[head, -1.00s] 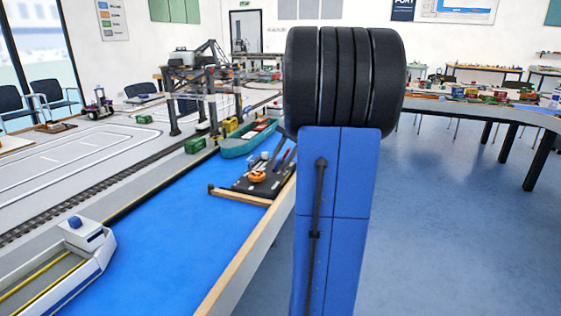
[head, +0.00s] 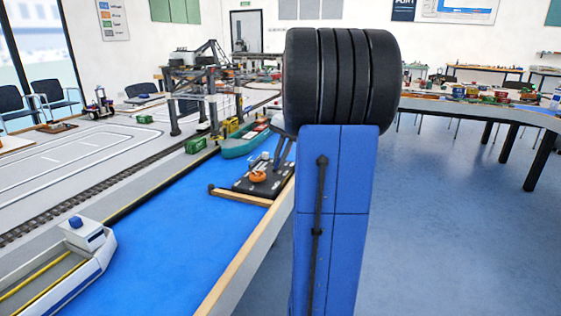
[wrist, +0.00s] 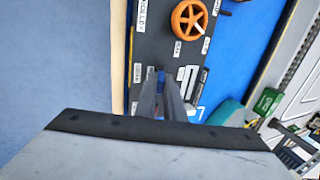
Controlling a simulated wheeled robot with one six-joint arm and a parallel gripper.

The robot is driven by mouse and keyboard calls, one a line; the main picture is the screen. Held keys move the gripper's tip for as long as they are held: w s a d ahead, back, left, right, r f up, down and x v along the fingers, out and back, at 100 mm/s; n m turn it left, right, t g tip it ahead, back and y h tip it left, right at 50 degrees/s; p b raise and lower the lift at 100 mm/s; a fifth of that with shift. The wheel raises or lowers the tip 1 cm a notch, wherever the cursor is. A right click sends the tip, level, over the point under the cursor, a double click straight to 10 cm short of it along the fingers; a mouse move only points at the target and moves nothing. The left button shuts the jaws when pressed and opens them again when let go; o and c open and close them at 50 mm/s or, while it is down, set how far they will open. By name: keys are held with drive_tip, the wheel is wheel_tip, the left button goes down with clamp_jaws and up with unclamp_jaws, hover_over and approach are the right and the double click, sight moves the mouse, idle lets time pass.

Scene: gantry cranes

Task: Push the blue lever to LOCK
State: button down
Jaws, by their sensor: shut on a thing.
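The black control panel (head: 240,187) lies at the edge of the blue water surface in the head view. It fills the top middle of the wrist view (wrist: 150,48), with an orange handwheel (wrist: 189,19) and white labels. My gripper (wrist: 161,80) points down at the panel past the handwheel. Its grey fingers are closed around the blue lever (wrist: 160,77), of which only a little blue shows between the tips. The LOCK label cannot be read. In the head view my gripper (head: 281,152) is small and partly behind my arm.
A wooden strip (head: 240,196) borders the panel's near side. A teal boat (head: 240,143) and model cranes (head: 197,85) stand beyond it. A white boat (head: 85,245) lies at the near left. Open floor (head: 450,220) is on the right.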

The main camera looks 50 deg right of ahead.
sight(270, 170)
drive_tip(key=g, duration=0.1)
drive_tip(key=w+g+h, duration=0.1)
drive_tip(key=g, duration=0.2)
drive_tip(key=shift+w+a+r+h, duration=0.1)
drive_tip(key=shift+w+a+h, duration=0.2)
drive_tip(key=shift+w+a, duration=0.1)
drive_tip(key=shift+w+a+f+g+h, duration=0.1)
drive_tip(key=shift+w+g+h, duration=0.2)
drive_tip(key=shift+g, duration=0.5)
drive_tip(key=shift+w+a+f+g+h, duration=0.1)
drive_tip(key=shift+w+g+h, duration=0.15)
drive_tip(key=shift+g, duration=0.55)
drive_tip(key=shift+w+a+f+g+h, duration=0.1)
drive_tip(key=shift+w+g+h, duration=0.2)
drive_tip(key=shift+g, duration=0.5)
drive_tip(key=shift+s, duration=0.1)
drive_tip(key=c, duration=1.9)
unclamp_jaws()
drive_tip(key=shift+o, duration=0.2)
drive_tip(key=v, duration=1.7)
drive_tip(key=shift+a, duration=0.25)
